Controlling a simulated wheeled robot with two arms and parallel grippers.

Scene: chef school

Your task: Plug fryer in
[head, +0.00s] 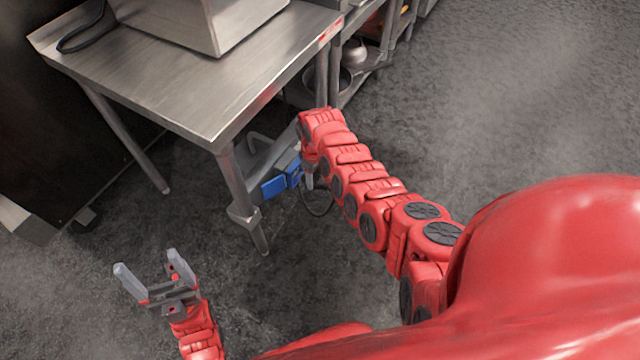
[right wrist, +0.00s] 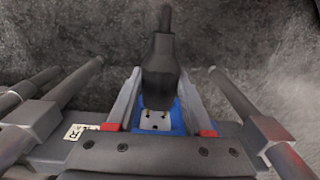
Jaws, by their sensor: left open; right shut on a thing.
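The fryer appears to be the steel box (head: 200,22) on the steel table; only its lower part is in view. A blue outlet box (head: 273,187) is beside the table's near leg; its pale socket face (right wrist: 155,120) shows in the right wrist view. My right gripper (right wrist: 161,76) is shut on a black plug (right wrist: 160,62), with its cord running upward. The plug overlaps the blue box; I cannot tell whether its prongs are in a socket. In the head view, my right arm partly hides this spot. My left gripper (head: 150,272) is open and empty above the floor.
The steel table (head: 170,85) and its near leg (head: 233,180) stand close beside my right gripper. Shelving with pots (head: 352,52) is behind. A dark cord (head: 80,38) lies on the table. The floor (head: 520,110) at the right is clear.

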